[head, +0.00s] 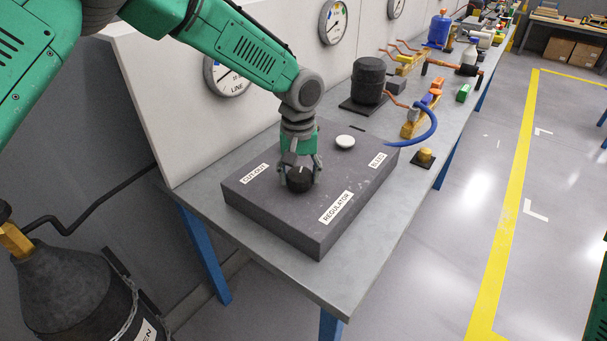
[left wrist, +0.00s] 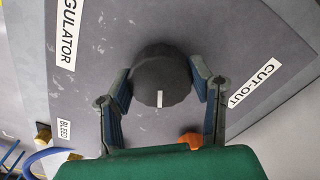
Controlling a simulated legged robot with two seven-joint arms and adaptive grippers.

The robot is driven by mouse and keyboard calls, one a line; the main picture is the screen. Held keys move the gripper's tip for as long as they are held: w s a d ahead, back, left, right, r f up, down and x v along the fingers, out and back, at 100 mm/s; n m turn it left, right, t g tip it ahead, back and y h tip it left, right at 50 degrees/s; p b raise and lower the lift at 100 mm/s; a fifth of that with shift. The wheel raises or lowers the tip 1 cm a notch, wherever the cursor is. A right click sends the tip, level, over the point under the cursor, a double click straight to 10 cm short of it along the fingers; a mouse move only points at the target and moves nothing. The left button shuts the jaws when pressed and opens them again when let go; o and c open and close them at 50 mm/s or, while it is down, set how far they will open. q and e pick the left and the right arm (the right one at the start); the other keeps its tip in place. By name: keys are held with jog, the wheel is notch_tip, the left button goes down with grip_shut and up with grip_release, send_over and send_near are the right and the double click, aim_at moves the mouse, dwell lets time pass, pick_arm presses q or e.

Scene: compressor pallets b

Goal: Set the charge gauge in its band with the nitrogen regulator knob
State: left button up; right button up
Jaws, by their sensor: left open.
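The regulator knob (head: 299,180) is black and round, on a dark grey box (head: 262,205) labelled REGULATOR, CUT-OUT and BLEED. My left gripper (head: 302,175) points down over it, its fingers on either side. In the left wrist view the knob (left wrist: 160,72) with its white mark sits between the two open fingers of my left gripper (left wrist: 162,82); whether they touch it I cannot tell. Round gauges hang on the pale panel: one marked LINE (head: 226,78), partly behind my arm, one further along (head: 333,22) and one cut off at the top (head: 396,7). Which is the charge gauge is not readable.
A white round button (head: 345,142) is on the box behind the knob. A black cylinder (head: 368,80), a blue hose (head: 425,128) and a brass fitting (head: 425,156) stand further along the bench (head: 300,281). A dark tank (head: 70,285) is at lower left.

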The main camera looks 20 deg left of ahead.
pick_arm(q)
jog(key=shift+w+a, duration=0.15)
jog(key=shift+a, duration=0.35)
jog(key=shift+o, duration=0.4)
jog(key=shift+w+a+f, duration=0.1)
jog(key=shift+a+f, duration=0.05)
jog(key=shift+a, duration=0.15)
jog(key=shift+d+f, duration=0.1)
jog(key=shift+d, duration=0.1)
jog(key=shift+c, duration=0.3)
jog(key=shift+s+d, duration=0.2)
jog(key=shift+d, duration=0.85)
jog(key=shift+a, duration=0.7)
jog(key=shift+d, duration=0.4)
pick_arm(e)
jog(key=shift+w+a, duration=0.1)
jog(key=shift+a, duration=0.1)
pick_arm(q)
jog(key=shift+a, duration=0.25)
pick_arm(e)
jog(key=shift+a+r, duration=0.15)
jog(key=shift+a, duration=0.1)
pick_arm(q)
jog(key=shift+d, duration=0.15)
pick_arm(e)
jog(key=shift+d, duration=0.15)
